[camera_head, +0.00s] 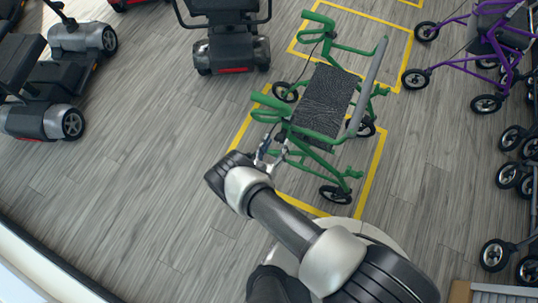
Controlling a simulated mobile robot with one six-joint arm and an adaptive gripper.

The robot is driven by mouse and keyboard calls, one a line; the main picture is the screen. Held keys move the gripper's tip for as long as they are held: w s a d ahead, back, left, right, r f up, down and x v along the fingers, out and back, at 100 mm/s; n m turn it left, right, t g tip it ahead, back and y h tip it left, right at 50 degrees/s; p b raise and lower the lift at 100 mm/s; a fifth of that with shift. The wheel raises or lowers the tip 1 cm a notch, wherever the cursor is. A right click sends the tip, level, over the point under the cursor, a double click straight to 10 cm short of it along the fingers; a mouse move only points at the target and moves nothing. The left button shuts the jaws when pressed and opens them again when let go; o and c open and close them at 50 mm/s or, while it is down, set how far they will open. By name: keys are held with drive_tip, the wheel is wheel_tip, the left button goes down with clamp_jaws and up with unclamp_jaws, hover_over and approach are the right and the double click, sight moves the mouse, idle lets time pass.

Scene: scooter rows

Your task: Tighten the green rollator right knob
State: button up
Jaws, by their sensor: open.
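The green rollator (318,128) stands upright on the floor right of the picture's middle. It has a black seat (325,95), green hand grips and a grey backrest bar (367,87). My arm reaches up from the bottom right. My gripper (270,150) is open at the rollator's near left side, just below the nearer green hand grip (270,107). The fingers look close to the frame tubes; I cannot tell whether they touch. The right knob is too small or hidden behind the gripper to make out.
Yellow lines (378,165) mark a bay around the rollator. A purple rollator (478,45) and several dark walkers (520,170) stand at the right. Dark mobility scooters (228,35) stand at the top and left. The wooden floor (140,180) at the left is clear.

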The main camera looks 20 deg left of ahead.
drive_tip(key=s, duration=0.8)
drive_tip(key=shift+s+a, duration=0.2)
drive_tip(key=shift+a, duration=0.15)
drive_tip(key=w+d+r+m+g+h, duration=0.2)
drive_tip(key=w+r+g+h, duration=0.1)
drive_tip(key=r, duration=0.4)
drive_tip(key=w+d+r+m+g+h, duration=0.1)
drive_tip(key=w+d+r+g+h, duration=0.25)
drive_tip(key=r, duration=0.45)
drive_tip(key=w+d+r+m+g+h, duration=0.2)
drive_tip(key=w+r+h, duration=0.2)
drive_tip(key=r, duration=0.3)
drive_tip(key=d+r+g, duration=0.5)
drive_tip(key=d+r, duration=0.2)
drive_tip(key=r, duration=0.3)
drive_tip(key=s+d+r+g+y, duration=0.4)
drive_tip(key=s+d+r+y, duration=0.25)
drive_tip(key=d+r, duration=0.45)
drive_tip(key=s+d+r+n+t+y, duration=0.1)
drive_tip(key=s+r+t+y, duration=0.1)
drive_tip(key=s+r, duration=0.2)
drive_tip(key=s+d+r+n+t+y, duration=0.1)
drive_tip(key=s+r+t+y, duration=0.1)
drive_tip(key=s, duration=0.6)
drive_tip(key=shift+s+d+r+y, duration=0.2)
drive_tip(key=shift+d+r+y, duration=0.15)
drive_tip(key=shift+r+y, duration=0.5)
